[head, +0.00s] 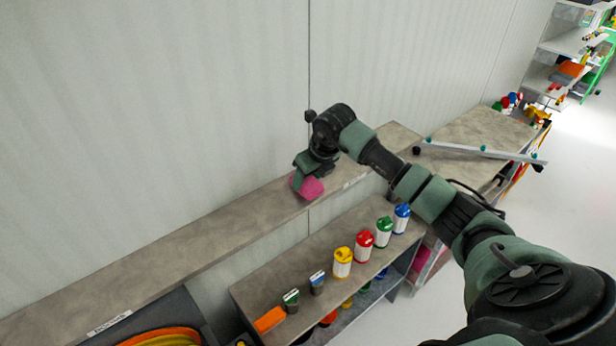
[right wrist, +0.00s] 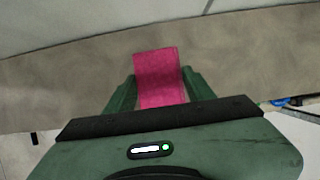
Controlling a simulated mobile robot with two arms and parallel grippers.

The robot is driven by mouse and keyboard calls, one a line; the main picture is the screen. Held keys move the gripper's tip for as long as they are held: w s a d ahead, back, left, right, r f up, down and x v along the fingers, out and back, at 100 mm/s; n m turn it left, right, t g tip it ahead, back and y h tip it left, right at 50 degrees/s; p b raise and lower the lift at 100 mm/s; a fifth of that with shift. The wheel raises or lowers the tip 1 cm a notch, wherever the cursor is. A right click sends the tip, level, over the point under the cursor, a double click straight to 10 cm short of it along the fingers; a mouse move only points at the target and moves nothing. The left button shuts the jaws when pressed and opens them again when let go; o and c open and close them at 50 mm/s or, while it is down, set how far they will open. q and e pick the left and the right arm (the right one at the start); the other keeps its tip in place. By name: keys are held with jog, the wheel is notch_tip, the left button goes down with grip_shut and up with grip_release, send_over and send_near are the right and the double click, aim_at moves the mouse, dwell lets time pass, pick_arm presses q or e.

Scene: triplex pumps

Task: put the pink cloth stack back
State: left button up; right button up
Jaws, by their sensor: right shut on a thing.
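The pink cloth stack (head: 308,188) is at my right gripper (head: 302,180), over the narrow grey ledge (head: 215,238) along the wall. In the right wrist view the pink cloth stack (right wrist: 158,75) sits between the two green fingers of my right gripper (right wrist: 158,92), which is shut on it. The ledge (right wrist: 60,80) shows behind and around the cloth. I cannot tell whether the cloth touches the ledge. My left gripper is not in view.
Below the ledge, a shelf (head: 310,262) holds several bottles, including a yellow one (head: 342,262) and a red one (head: 363,245). A grey bench (head: 480,135) with a long bar (head: 480,152) stands farther right. The ledge left of the gripper is clear.

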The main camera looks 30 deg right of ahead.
jog(key=shift+f, duration=0.15)
jog(key=o, duration=1.3)
jog(key=shift+r, duration=0.25)
jog(key=shift+d+r, duration=0.1)
jog(key=shift+r, duration=0.1)
jog(key=b+v, duration=0.3)
jog(key=v, duration=0.8)
jog(key=shift+s+r, duration=0.15)
jog(key=shift+r, duration=0.1)
